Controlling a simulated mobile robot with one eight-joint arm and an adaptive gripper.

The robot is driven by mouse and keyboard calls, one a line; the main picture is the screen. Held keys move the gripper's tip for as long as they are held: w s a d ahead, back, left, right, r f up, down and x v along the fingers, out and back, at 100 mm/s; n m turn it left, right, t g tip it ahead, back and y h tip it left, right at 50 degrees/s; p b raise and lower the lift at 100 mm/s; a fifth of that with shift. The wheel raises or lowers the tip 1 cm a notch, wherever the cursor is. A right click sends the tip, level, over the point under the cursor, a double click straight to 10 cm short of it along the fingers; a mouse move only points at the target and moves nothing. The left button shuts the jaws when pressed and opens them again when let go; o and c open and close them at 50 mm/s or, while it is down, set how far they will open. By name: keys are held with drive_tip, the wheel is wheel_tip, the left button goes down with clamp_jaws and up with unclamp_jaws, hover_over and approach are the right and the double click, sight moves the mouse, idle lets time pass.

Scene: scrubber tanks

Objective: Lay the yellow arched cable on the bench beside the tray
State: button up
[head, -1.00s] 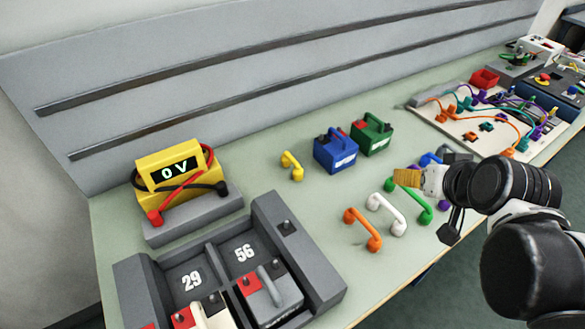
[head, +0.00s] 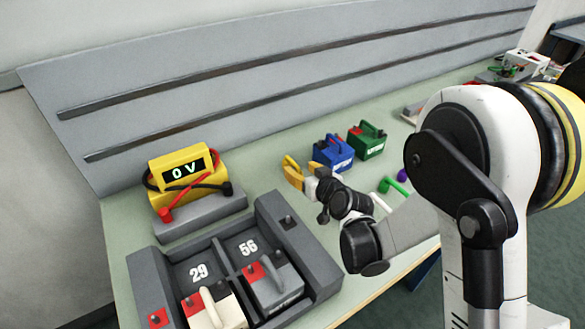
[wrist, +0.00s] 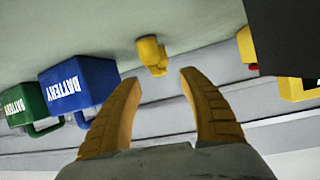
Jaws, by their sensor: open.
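The yellow arched cable (wrist: 151,55) is on the green bench (head: 120,225), ahead of and between my fingertips in the wrist view. In the head view it cannot be told apart from my similarly coloured fingers. My gripper (head: 298,168) is open and empty, its fingers spread toward the cable with a gap still in front of it. The grey tray (head: 325,262), with bays marked 29 and 56, is at the front of the bench in the head view. It holds a white battery (head: 212,308) and a grey battery (head: 275,287).
A blue battery (head: 332,153) and a green battery (head: 368,142) stand right of my gripper. A yellow meter (head: 182,172) reading 0 V is to the left. A green cable (head: 393,186) shows behind my arm. Bench between meter and gripper is clear.

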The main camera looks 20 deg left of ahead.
sight(291, 160)
drive_tip(key=b+x, duration=0.1)
drive_tip(key=x, duration=0.2)
drive_tip(key=b+x, duration=0.1)
drive_tip(key=x, duration=0.2)
drive_tip(key=r+b+x, duration=0.1)
drive_tip(key=x, duration=0.2)
drive_tip(key=shift+w+a+f, duration=0.1)
drive_tip(key=shift+w+a, duration=0.1)
drive_tip(key=shift+a, duration=0.1)
clamp_jaws()
